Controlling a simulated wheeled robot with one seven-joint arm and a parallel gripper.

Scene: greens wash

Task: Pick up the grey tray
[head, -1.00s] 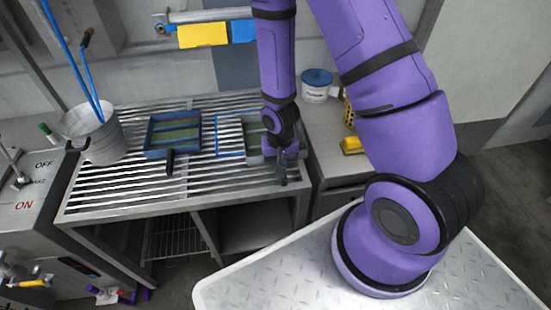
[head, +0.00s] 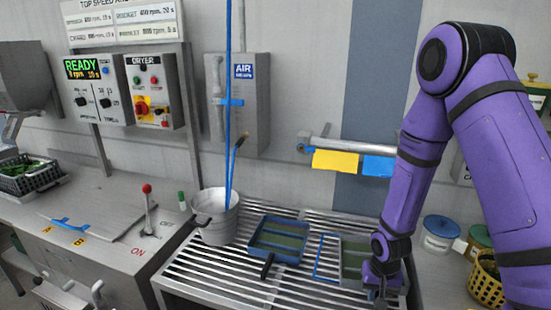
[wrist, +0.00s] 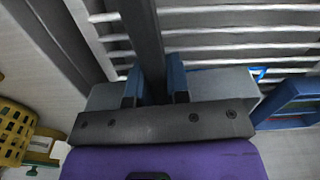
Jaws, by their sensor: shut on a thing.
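The grey tray (head: 354,246) lies on the slatted steel table, with green inside, and my arm partly covers it. My gripper (head: 376,292) is at its front right side, pointing down. In the wrist view my gripper (wrist: 156,88) has its two blue-lined fingers closed on both sides of a dark bar, which looks like the grey tray's handle. I cannot see a gap between the tray and the slats.
A blue tray (head: 252,247) with a dark handle lies to the left, beyond a blue outline (head: 318,262). A grey bucket (head: 217,222) holding a blue-handled tool stands farther left. A yellow basket (head: 484,287) and lidded tubs (head: 440,236) stand to the right.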

